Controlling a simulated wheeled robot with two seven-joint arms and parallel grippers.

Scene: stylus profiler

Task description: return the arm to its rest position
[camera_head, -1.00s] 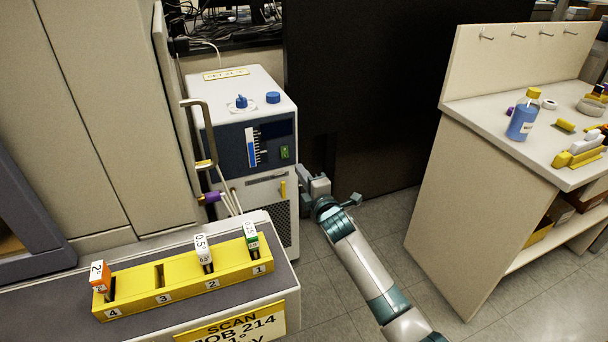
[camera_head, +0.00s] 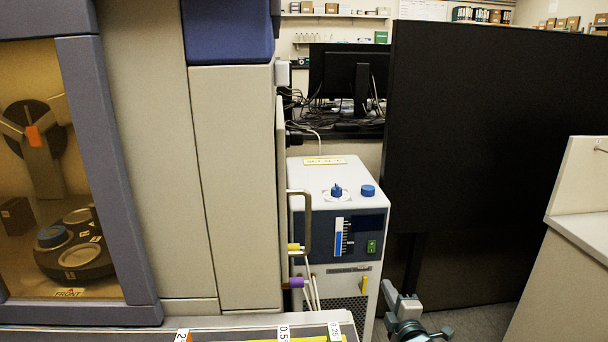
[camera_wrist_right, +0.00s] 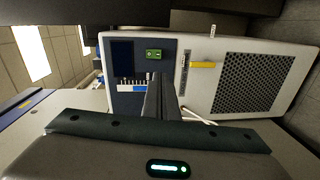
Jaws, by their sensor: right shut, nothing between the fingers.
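My right gripper (camera_head: 388,289) shows at the bottom of the head view, just right of the lower front of the white and blue cabinet unit (camera_head: 375,240). Its pale fingers point up and left, and the teal wrist behind them is cut by the lower edge. In the right wrist view the dark fingers (camera_wrist_right: 163,82) are together and empty, in front of the same unit with its green switch (camera_wrist_right: 153,55) and black grille (camera_wrist_right: 252,84). Whether the fingers touch the unit cannot be told. My left gripper is not in view.
A tall black partition (camera_head: 470,130) stands behind my right arm. A beige bench (camera_head: 575,255) is at the right, with floor between. A beige door with a metal handle (camera_head: 307,220) is beside the unit. A glass-fronted machine (camera_head: 75,200) stands left.

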